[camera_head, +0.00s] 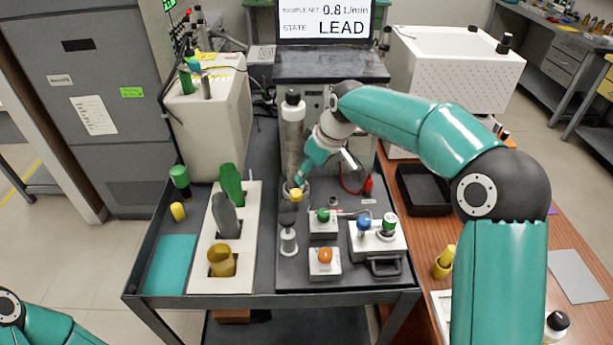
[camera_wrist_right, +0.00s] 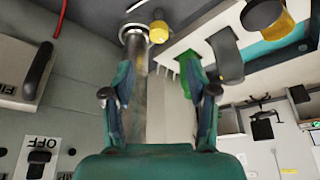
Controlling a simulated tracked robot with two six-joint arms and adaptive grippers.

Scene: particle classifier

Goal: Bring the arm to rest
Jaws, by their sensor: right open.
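My right arm (camera_head: 430,130) reaches from the right side across to the middle of the cart. Its gripper (camera_head: 303,172) is beside the upright clear column (camera_head: 293,130), near the column's lower end. In the right wrist view my right gripper (camera_wrist_right: 165,90) has its two fingers apart. The grey column (camera_wrist_right: 137,60) shows behind and between them; I cannot tell whether a finger touches it. Only a teal part of my left arm (camera_head: 45,325) shows at the lower left, and its gripper is out of view.
A yellow knob (camera_head: 295,194) sits close below the right gripper. A white rack (camera_head: 205,270) with green, grey and yellow-brown pieces stands at left. Switch boxes (camera_head: 325,262) are in front. The screen (camera_head: 325,22) reads LEAD. A black tray (camera_head: 420,190) lies at right.

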